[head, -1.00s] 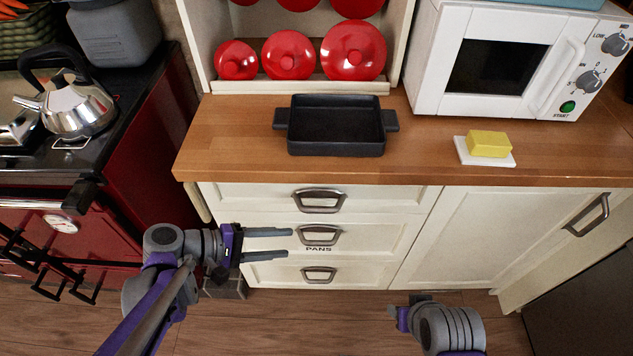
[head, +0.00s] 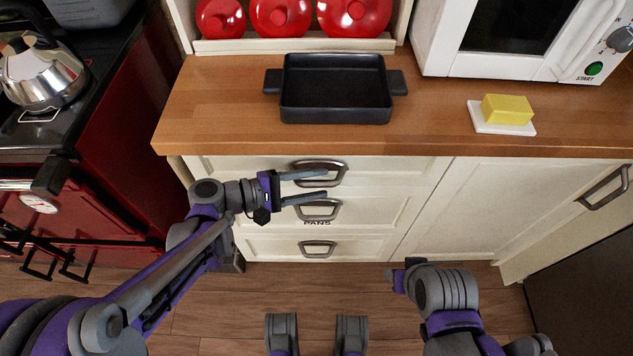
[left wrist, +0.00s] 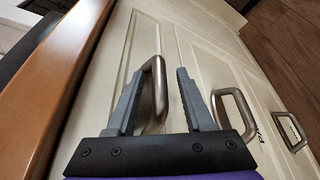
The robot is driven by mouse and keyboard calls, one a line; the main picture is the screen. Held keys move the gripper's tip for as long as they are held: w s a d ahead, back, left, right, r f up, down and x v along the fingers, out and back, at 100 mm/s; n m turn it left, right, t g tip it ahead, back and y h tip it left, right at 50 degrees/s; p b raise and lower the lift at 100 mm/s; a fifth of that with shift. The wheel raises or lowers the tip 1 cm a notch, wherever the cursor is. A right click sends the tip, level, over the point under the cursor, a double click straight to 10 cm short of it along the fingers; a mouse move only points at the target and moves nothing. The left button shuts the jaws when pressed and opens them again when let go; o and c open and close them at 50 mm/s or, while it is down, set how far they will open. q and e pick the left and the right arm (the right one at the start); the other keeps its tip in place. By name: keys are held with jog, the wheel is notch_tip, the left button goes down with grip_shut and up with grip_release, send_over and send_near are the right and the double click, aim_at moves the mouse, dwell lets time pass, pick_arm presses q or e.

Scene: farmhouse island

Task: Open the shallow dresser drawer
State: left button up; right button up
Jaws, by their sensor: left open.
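The white dresser has three stacked drawers, all closed. The top drawer (head: 400,170) has a metal bow handle (head: 308,164), also seen in the left wrist view (left wrist: 158,70). The middle drawer (head: 385,208) has a handle above the word PANS, and the bottom drawer (head: 375,246) has one too. My left gripper (head: 326,183) is open in front of the top and middle handles. In the left wrist view its fingers (left wrist: 158,75) lie on either side of the top handle; contact cannot be told. My right gripper (head: 398,278) is low at the front, its fingers not discernible.
A black baking dish (head: 335,105) and butter (head: 507,108) on a white plate stand on the wooden worktop (head: 215,110). A microwave (head: 440,50) is at the right. A red stove (head: 110,200) with a kettle (head: 40,75) stands left. A cupboard door (head: 500,200) adjoins the drawers.

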pick_arm(q)
jog(key=shift+w+d, duration=0.1)
jog(key=shift+d, duration=0.15)
grip_shut()
dwell(1.4)
